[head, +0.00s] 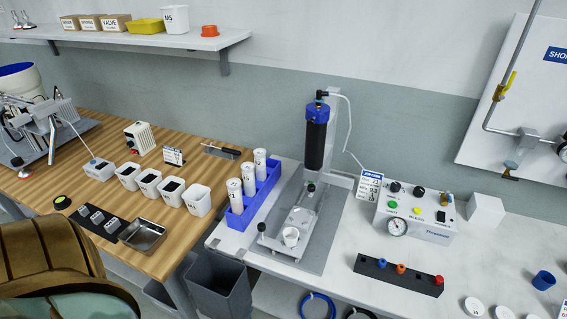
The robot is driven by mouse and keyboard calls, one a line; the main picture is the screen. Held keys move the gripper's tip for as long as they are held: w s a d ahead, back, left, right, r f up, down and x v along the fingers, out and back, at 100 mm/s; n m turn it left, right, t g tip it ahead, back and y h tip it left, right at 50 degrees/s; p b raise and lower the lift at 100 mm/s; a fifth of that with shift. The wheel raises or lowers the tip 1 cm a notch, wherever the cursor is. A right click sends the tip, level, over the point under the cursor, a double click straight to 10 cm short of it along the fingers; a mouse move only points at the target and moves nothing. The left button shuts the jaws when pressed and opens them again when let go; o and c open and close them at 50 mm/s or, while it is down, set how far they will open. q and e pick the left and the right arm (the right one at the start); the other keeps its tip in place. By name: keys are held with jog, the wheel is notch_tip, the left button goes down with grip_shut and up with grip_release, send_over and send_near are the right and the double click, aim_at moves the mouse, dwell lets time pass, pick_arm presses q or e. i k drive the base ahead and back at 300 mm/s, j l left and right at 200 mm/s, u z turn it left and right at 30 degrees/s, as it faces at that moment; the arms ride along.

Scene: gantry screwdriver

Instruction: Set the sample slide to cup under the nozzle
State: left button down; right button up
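The sample slide (300,217) is a pale plate on the dispensing stand on the white bench. A small white cup (291,236) stands at its front end, forward of the nozzle. A dark knob (262,227) sits at the slide's front left. A black cartridge (316,145) with a blue cap hangs upright from the stand's column, above the back of the slide. The nozzle (312,187) below it is small and hard to make out. Neither of my grippers is in view.
A blue rack (264,196) with white cartridges stands left of the stand. A control box (414,214) with buttons and a gauge stands right. A dark holder (398,277) with coloured caps lies at front right. A grey bin (217,285) is below the bench edge.

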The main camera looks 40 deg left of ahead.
aim_at(304, 220)
jog(key=u, duration=1.05)
